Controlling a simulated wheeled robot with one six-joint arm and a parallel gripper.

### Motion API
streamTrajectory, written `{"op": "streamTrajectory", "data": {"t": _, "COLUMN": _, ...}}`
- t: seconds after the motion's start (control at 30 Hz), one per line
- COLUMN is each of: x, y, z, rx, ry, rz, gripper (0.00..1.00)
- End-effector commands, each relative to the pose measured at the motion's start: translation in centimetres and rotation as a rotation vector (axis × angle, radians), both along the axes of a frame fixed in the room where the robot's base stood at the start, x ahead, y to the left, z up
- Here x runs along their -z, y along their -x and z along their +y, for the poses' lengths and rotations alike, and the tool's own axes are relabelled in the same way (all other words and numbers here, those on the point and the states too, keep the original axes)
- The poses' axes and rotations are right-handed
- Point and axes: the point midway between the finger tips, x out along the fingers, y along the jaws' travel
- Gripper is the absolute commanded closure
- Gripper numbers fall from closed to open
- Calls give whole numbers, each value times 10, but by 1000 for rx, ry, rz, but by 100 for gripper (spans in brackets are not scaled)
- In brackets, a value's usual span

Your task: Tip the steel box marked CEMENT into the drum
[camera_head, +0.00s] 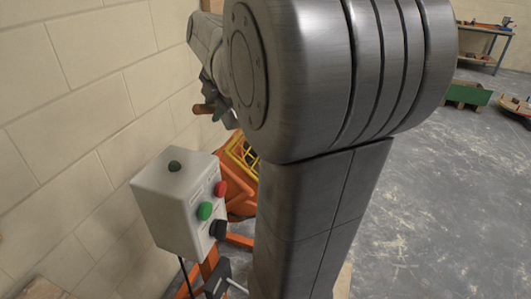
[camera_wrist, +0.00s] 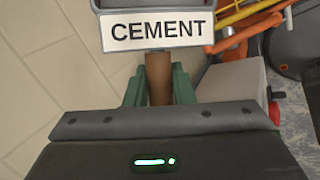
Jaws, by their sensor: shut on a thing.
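The steel box marked CEMENT (camera_wrist: 152,5) shows at the top of the wrist view, only its lower edge and white label in frame. Its brown handle (camera_wrist: 158,72) runs down between the green fingers of my gripper (camera_wrist: 158,90), which is shut on it. In the head view my gripper (camera_head: 221,112) is partly hidden behind my arm, near the wall, with the brown handle end (camera_head: 203,109) sticking out left. The orange drum (camera_head: 236,190) with a yellow grid stands below it, largely hidden by my arm and the control box. The box's contents are out of view.
A pale control box (camera_head: 180,207) with red, green and black buttons stands in front of the drum. A block wall (camera_head: 70,100) is close on the left. A blue-framed bench (camera_head: 484,30) and a green crate (camera_head: 467,94) stand far right. The grey floor (camera_head: 440,190) between is open.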

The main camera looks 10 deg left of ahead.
Motion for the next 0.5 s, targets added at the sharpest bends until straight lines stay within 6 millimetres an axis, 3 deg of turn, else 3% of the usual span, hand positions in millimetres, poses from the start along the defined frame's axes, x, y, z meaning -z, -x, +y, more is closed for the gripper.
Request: {"op": "streamTrajectory", "data": {"t": 0.5, "x": 0, "y": 0, "z": -6, "rx": 1, "ry": -72, "rz": -5, "gripper": 100}}
